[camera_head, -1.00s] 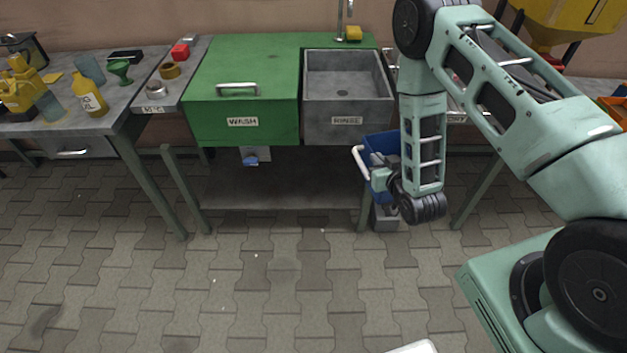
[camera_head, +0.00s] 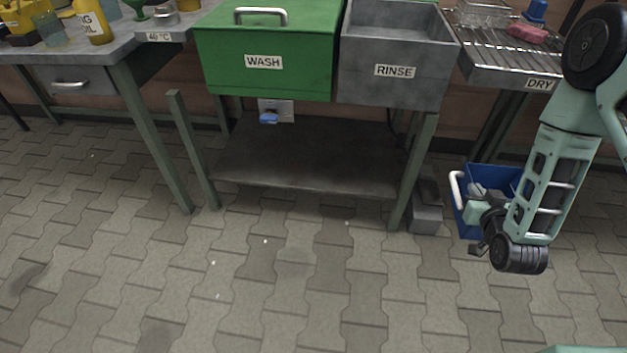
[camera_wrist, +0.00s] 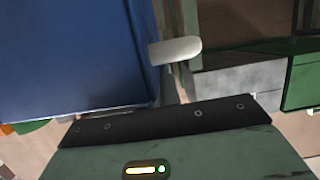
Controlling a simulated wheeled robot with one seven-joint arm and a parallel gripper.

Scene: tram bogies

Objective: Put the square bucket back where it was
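The blue square bucket (camera_head: 512,178) is at the right in the head view, low beside the sink bench, with a pale handle (camera_head: 456,190) on its left side. My gripper (camera_head: 480,222) is at the near left side of the bucket and seems shut on its handle. The wrist view shows the bucket's blue wall (camera_wrist: 70,60) filling the left and the pale handle (camera_wrist: 175,50) at the fingertips (camera_wrist: 180,85). Grey shapes show at the bucket's opening; I cannot tell what they are. Whether its base touches the floor is hidden.
A green WASH tub (camera_head: 270,80) and a grey RINSE basin (camera_head: 395,85) stand on a bench with a low shelf (camera_head: 305,155). A grey block (camera_head: 425,215) stands left of the bucket. The DRY rack (camera_head: 510,60) is above. The paved floor (camera_head: 300,290) in front is clear.

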